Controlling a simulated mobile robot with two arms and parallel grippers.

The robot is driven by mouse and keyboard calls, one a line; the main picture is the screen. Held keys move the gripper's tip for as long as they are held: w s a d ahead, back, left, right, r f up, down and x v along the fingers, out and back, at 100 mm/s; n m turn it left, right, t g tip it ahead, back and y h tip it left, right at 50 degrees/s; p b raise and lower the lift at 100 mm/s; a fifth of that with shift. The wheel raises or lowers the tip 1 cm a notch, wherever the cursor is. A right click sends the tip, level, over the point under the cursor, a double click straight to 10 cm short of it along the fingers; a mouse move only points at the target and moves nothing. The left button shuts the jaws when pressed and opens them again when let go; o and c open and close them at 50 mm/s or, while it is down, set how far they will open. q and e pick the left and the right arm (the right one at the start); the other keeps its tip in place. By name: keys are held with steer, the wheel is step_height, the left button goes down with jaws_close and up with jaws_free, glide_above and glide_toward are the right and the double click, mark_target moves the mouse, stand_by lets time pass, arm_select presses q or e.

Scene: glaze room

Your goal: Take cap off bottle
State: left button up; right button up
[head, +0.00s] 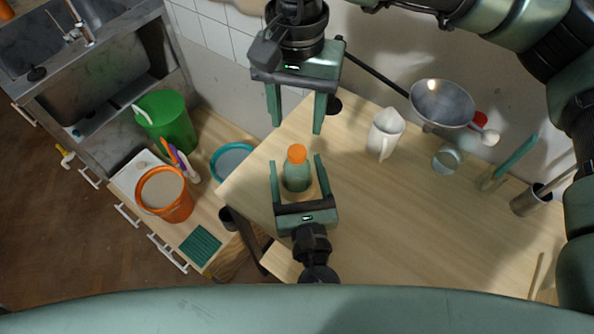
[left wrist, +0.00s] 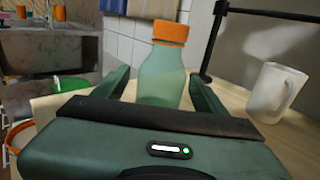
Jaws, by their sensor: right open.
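The bottle (head: 297,178) is translucent green and stands upright on the wooden table, its orange cap (head: 296,153) on top. The bottle also shows in the left wrist view (left wrist: 163,78), with the cap (left wrist: 170,32) above it. My left gripper (head: 296,163) reaches in from the bottom of the head view. Its fingers are open around the bottle, with a gap on each side. My right gripper (head: 296,129) is open and empty beyond the bottle, its fingers pointing toward the bottle and cap.
A white pitcher (head: 385,134) stands to the right of the bottle. Farther right are a glass jar (head: 446,157), a metal bowl (head: 442,103) and a metal cup (head: 528,201). An orange bucket (head: 165,194) and a green bin (head: 167,121) are at left. The table's right-front part is mostly clear.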

arm_select(q)
jaws_close()
arm_select(e)
steer(key=shift+m, duration=0.3)
